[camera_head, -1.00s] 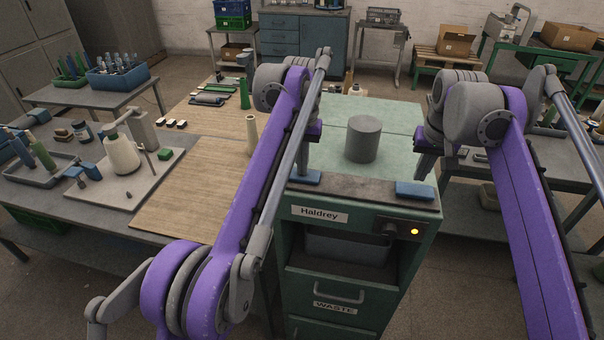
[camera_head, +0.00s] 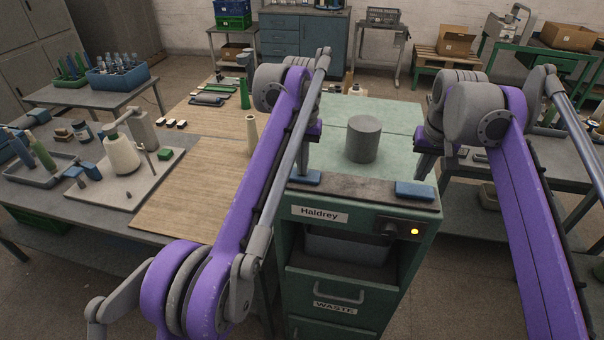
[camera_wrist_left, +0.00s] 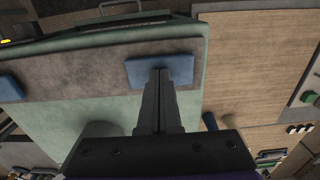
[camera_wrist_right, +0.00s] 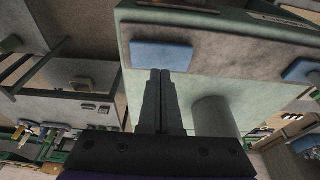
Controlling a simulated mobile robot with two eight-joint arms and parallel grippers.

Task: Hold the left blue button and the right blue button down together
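The left blue button (camera_head: 308,178) and the right blue button (camera_head: 415,190) are flat blocks on the front ledge of the green cabinet. In the head view, both grippers point down behind the buttons. I cannot tell whether the tips touch them or whether either button is pressed.
A grey cylinder (camera_head: 362,139) stands on the cabinet top (camera_head: 395,124) between my arms. An amber lamp (camera_head: 414,231) glows on the cabinet's front.

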